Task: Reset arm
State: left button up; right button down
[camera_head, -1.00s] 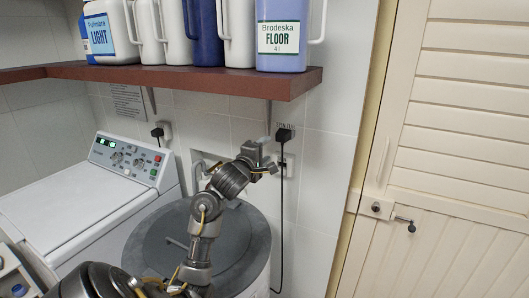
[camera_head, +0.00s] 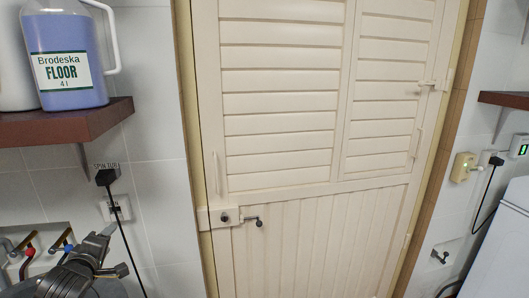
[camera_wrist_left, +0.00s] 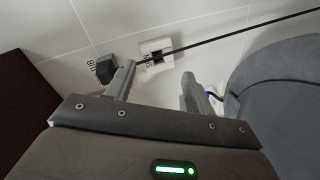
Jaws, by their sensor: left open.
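My left gripper (camera_head: 117,250) is at the lower left of the head view, in front of the tiled wall near the outlet. In the left wrist view my left gripper (camera_wrist_left: 158,88) shows two fingers apart with nothing between them. A black plug (camera_wrist_left: 105,68) and a wall outlet (camera_wrist_left: 155,50) lie beyond the fingers. The outlet (camera_head: 116,207) and the plug (camera_head: 106,177) also show in the head view. My right gripper is not in view.
A cream louvred door (camera_head: 300,140) with a latch fills the middle. A brown shelf (camera_head: 80,122) with a blue detergent jug (camera_head: 65,60) is at the left. A black cord (camera_head: 132,255) hangs near my gripper. A white appliance (camera_head: 500,240) stands at the right edge.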

pick_arm(q)
jog(key=s+d+f+m+g+h, duration=0.1)
jog(key=s+d+f+m+g, duration=0.2)
jog(key=s+d+f+m, duration=0.45)
jog(key=s+d+f+m+g+h, duration=0.15)
jog(key=s+d+f, duration=0.3)
jog(key=f, duration=0.55)
jog(key=s+d+f+m+g+h, duration=0.1)
jog(key=s+d+f+m+g, duration=0.3)
jog(key=s, duration=0.6)
jog(key=s+d+f+m+g+h, duration=0.1)
jog(key=s+d+f+m+g, duration=0.2)
jog(key=s+d+f+m, duration=0.5)
notch_tip(320, 180, down, 24)
jog(key=s+a+n+b, duration=0.1)
jog(key=s+n+b, duration=0.1)
jog(key=b, duration=0.1)
jog(key=s+a+f+g+b, duration=0.2)
jog(key=s+a+f, duration=0.1)
jog(key=s+f, duration=1.4)
notch_tip(320, 180, down, 3)
jog(key=shift+s+a+r, duration=0.2)
jog(key=shift+s, duration=0.05)
